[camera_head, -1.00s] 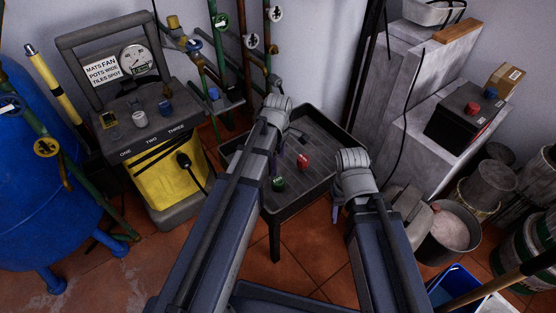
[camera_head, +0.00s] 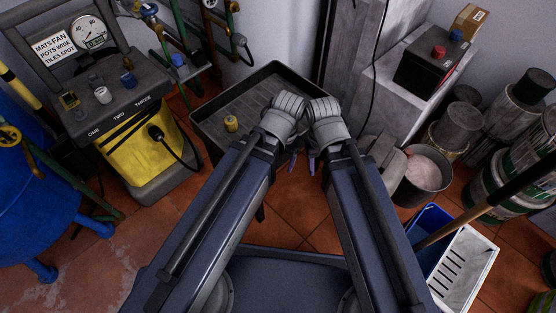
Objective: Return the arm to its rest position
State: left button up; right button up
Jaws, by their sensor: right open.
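My two arms reach up from the bottom of the head view, their wrists close together in front of a dark tray table (camera_head: 222,103). My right gripper (camera_head: 314,164) hangs below its wrist, at the tray table's front right side. It is open, with nothing seen in it. My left gripper (camera_head: 291,166) is mostly hidden under its wrist, so its jaws cannot be made out. A small yellow piece (camera_head: 231,124) stands on the tray table, left of my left wrist and apart from it. My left arm and wrist hide part of the tray table.
A yellow-fronted machine (camera_head: 147,155) with small coloured pieces on its top stands left. A black box with red and blue knobs (camera_head: 431,68) sits on a pale block. At right are a bucket (camera_head: 424,178), several tins and a blue-and-white bin (camera_head: 465,268).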

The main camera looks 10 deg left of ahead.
pick_arm(q)
jog(key=shift+s+d+m, duration=0.1)
jog(key=shift+s+m, duration=0.15)
jog(key=shift+m, duration=0.15)
jog(key=shift+r, duration=0.1)
notch_tip(320, 180, up, 27)
jog(key=p, duration=2.7)
